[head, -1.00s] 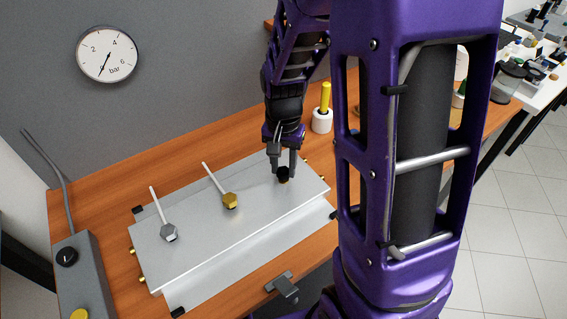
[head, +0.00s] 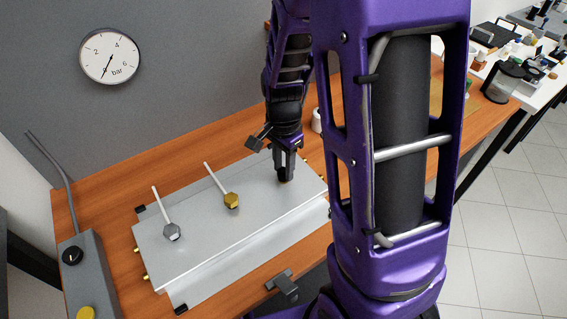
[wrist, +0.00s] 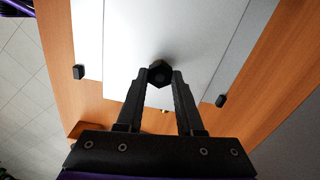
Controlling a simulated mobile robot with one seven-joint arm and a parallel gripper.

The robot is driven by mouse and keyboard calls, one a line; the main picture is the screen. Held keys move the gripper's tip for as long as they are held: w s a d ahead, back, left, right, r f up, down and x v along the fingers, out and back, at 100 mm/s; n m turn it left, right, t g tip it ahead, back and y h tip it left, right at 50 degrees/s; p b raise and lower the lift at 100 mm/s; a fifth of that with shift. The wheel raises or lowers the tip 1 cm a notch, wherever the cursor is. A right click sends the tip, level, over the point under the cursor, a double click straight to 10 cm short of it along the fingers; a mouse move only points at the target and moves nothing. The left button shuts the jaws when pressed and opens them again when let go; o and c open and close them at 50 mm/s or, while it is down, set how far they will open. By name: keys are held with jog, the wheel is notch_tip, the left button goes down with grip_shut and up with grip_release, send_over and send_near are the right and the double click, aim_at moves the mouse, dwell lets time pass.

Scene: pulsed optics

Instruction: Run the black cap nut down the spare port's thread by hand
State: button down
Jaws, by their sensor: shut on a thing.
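The black cap nut (wrist: 160,73) sits between my two fingertips in the wrist view, over the bright metal block. My gripper (wrist: 161,80) is shut on it, one finger on each side. In the head view my gripper (head: 284,176) points down at the right end of the silvery block (head: 185,245). There the fingers mostly hide the nut, and the spare port's thread beneath it cannot be seen. A brass hex fitting with a pale stem (head: 231,200) and a grey hex fitting with a pale stem (head: 172,231) stand further left on the block.
A wall gauge (head: 110,56) hangs behind the wooden bench (head: 100,210). A grey control box (head: 90,270) with a black knob stands at the left. A dark clamp (head: 283,284) is at the bench's front edge. A white holder (head: 317,120) stands behind my arm.

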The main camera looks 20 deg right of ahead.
jog(key=shift+w+r, duration=0.2)
jog(key=shift+r+m+p, duration=0.15)
jog(key=shift+m+p, duration=0.45)
jog(key=shift+m, duration=0.3)
jog(key=shift+f+m, duration=0.2)
jog(key=shift+m, duration=1.3)
jog(key=c, duration=0.7)
grip_release()
jog(key=shift+c, duration=0.2)
jog(key=shift+o, duration=1.4)
jog(key=shift+s, duration=0.1)
jog(key=shift+f, duration=0.1)
jog(key=n+b, duration=0.1)
jog(key=n, duration=0.1)
jog(key=shift+f+n, duration=0.1)
jog(key=shift+n, duration=0.3)
jog(key=n, duration=0.3)
jog(key=shift+b, duration=0.3)
